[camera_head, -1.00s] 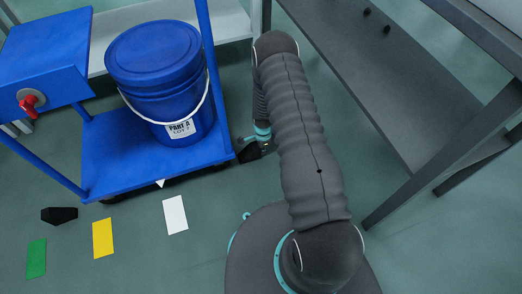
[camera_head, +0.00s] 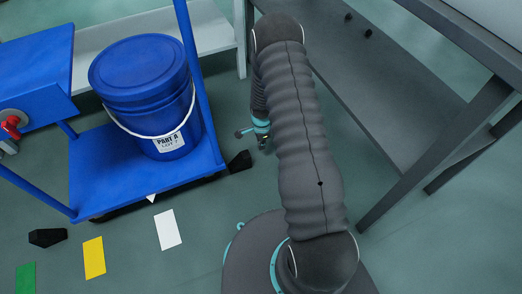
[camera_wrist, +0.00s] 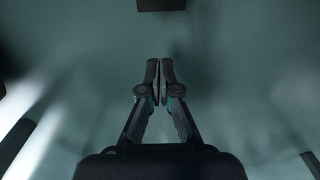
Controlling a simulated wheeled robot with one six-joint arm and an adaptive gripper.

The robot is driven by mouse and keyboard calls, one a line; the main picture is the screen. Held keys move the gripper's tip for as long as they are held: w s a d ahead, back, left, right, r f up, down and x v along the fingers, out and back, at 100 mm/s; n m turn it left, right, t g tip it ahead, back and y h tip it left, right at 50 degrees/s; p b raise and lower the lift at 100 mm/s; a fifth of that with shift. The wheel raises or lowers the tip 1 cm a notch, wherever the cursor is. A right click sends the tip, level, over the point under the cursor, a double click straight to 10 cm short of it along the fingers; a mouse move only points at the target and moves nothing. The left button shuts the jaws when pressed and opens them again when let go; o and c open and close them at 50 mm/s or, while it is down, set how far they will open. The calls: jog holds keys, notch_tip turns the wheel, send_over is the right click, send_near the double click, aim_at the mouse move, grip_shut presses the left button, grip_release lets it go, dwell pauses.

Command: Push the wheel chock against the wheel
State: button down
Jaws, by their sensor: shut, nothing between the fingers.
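A black wedge-shaped chock (camera_head: 240,161) lies on the floor at the near right corner of the blue cart (camera_head: 105,184). A second black chock (camera_head: 47,237) lies on the floor left of the cart's front. The cart's wheels are hidden in dark shadow under its deck, so contact between chock and wheel cannot be told. My gripper (camera_wrist: 160,70) is shut and empty in the wrist view, over bare floor. A dark block (camera_wrist: 161,4), not clearly identifiable, shows at the wrist view's top edge.
A blue lidded bucket (camera_head: 146,80) stands on the cart. A grey table with a lower shelf (camera_head: 385,95) is close on the right. White (camera_head: 168,229), yellow (camera_head: 94,258) and green (camera_head: 26,279) floor markers lie in front of the cart. A pale shelf stands behind.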

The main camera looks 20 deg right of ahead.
jog(key=shift+r, duration=0.6)
